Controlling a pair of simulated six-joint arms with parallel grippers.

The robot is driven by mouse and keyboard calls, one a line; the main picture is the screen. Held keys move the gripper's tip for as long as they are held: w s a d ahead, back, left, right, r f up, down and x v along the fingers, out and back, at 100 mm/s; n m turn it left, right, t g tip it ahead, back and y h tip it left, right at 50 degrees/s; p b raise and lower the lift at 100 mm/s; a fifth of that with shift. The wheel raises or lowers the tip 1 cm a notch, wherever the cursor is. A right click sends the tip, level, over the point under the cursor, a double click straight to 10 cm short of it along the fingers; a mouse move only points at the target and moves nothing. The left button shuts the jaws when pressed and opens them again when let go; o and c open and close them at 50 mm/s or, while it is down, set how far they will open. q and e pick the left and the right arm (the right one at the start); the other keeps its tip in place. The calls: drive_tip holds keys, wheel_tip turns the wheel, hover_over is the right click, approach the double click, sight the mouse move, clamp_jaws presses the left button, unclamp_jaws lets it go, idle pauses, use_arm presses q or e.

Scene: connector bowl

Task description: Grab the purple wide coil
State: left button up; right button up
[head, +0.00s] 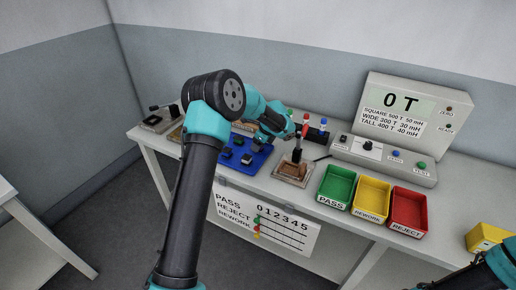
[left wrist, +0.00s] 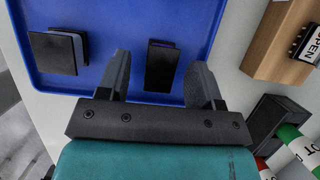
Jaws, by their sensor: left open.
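A blue tray (head: 237,162) lies on the bench and holds several black pieces. My left gripper (head: 262,138) is over the tray's right part, pointing down. In the left wrist view my left gripper (left wrist: 158,75) is open, with a black block (left wrist: 162,62) between its fingers and not visibly gripped. A second black block with a square face (left wrist: 55,52) sits to the left in the tray (left wrist: 110,20). My right arm shows only in part at the lower right of the head view; its gripper is not seen.
Green (head: 336,186), yellow (head: 371,197) and red (head: 408,208) bins stand to the right. A tester (head: 383,160) with a display board is behind them. A brown-based fixture (head: 293,172) is right of the tray. A wooden block (left wrist: 275,40) borders the tray.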

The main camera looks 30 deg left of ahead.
use_arm(q)
drive_tip(key=shift+f, duration=0.2)
drive_tip(key=shift+c, duration=0.3)
drive_tip(key=c, duration=0.9)
drive_tip(key=shift+r, duration=0.1)
drive_tip(key=shift+c, duration=0.2)
drive_tip(key=shift+a+r, duration=0.1)
drive_tip(key=shift+r, duration=1.35)
drive_tip(key=shift+s+r, duration=0.15)
drive_tip(key=shift+r, duration=0.1)
drive_tip(key=s+d, duration=0.2)
drive_tip(key=s, duration=0.2)
drive_tip(key=s+d+r, duration=0.1)
drive_tip(key=s+d, duration=0.2)
drive_tip(key=s, duration=0.2)
drive_tip(key=s+d, duration=0.3)
drive_tip(key=s, duration=0.1)
drive_tip(key=shift+s+d+r, duration=0.2)
